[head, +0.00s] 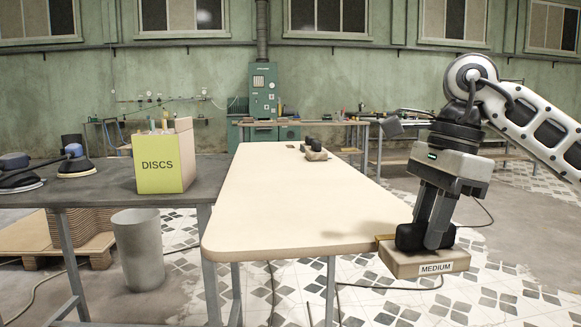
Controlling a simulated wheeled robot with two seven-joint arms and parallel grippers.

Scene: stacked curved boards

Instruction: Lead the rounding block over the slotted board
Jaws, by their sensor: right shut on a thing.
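The rounding block (410,264) is a tan block with a black grip on top and a label reading MEDIUM on its front. My right gripper (425,240) is shut on the black grip from above. The block is at the right edge of the near end of the pale board (300,205), mostly out past the edge. I cannot tell whether it touches the board. My left gripper is not in view.
A second block with dark knobs (316,155) sits at the board's far end. A dark table (120,190) on the left bears a DISCS box (160,165) and sanders (76,165). A grey bin (139,250) stands below. The board's middle is clear.

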